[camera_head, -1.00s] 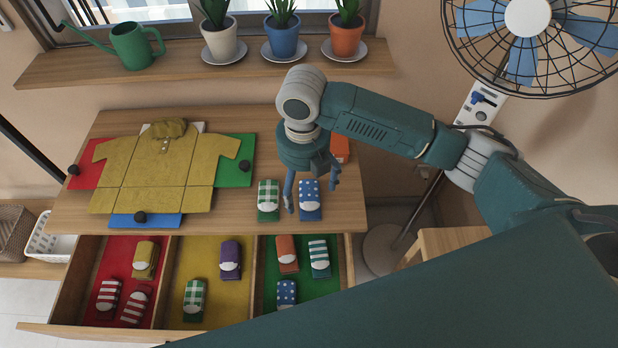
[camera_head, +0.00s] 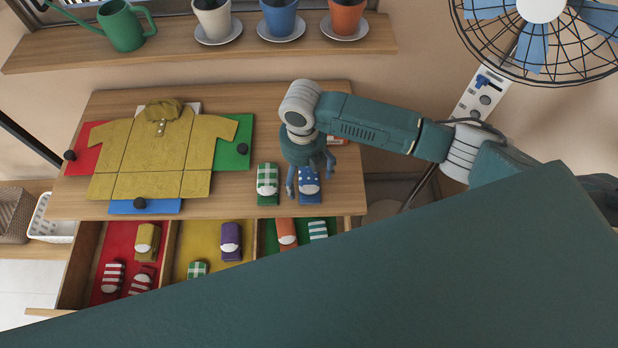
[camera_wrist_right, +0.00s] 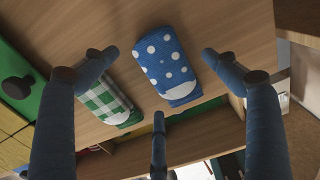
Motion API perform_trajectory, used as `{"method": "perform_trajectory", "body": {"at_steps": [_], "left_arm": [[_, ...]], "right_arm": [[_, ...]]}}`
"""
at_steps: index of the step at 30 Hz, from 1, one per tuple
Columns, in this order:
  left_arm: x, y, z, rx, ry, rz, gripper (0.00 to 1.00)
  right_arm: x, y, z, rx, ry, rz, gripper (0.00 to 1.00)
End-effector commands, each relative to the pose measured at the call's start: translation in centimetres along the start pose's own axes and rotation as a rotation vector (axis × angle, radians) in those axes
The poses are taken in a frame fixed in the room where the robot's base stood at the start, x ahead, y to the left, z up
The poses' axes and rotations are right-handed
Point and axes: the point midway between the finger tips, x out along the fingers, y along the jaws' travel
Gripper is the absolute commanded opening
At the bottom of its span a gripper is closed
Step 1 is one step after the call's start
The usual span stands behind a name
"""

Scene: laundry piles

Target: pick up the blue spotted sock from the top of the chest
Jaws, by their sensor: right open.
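The blue sock with white spots (camera_head: 311,194) lies folded on the top of the chest (camera_head: 240,207), near its front edge. The right wrist view shows the same blue spotted sock (camera_wrist_right: 168,66) lying between the fingers. My right gripper (camera_head: 308,180) points down over this sock with its fingers spread, open and empty. The right wrist view also shows the gripper (camera_wrist_right: 158,85) with its fingertips apart around the sock; I cannot tell how high they are above it. In the head view the gripper hides part of the sock. My left gripper is not in view.
A green checked sock (camera_head: 267,184) lies close left of the spotted one. A yellow shirt (camera_head: 160,150) lies on a folding board at the left. The open drawer below holds several socks in coloured compartments. A fan (camera_head: 540,30) stands at right.

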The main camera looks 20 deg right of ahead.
Motion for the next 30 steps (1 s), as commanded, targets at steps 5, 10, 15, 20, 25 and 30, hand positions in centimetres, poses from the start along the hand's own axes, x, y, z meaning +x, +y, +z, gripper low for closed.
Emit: {"method": "perform_trajectory", "body": {"at_steps": [5, 10, 15, 20, 25, 30], "left_arm": [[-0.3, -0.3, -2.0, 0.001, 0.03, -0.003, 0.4], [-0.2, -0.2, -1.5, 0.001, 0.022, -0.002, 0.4], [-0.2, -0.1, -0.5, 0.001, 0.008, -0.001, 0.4], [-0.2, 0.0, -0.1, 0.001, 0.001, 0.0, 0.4], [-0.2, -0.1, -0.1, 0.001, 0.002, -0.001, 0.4], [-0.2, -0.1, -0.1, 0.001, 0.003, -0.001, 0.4]], "right_arm": [[1.4, 0.0, 0.1, 0.001, -0.002, 0.0, 0.86], [1.5, 0.0, 0.1, 0.0, -0.003, 0.0, 0.86], [1.4, 0.0, 0.1, 0.0, -0.002, 0.0, 0.59], [1.4, 0.0, 0.1, 0.0, -0.002, 0.0, 0.47], [1.4, 0.0, 0.1, 0.0, -0.002, 0.0, 0.47], [1.2, 0.0, 0.1, 0.0, -0.003, 0.0, 0.47]]}}
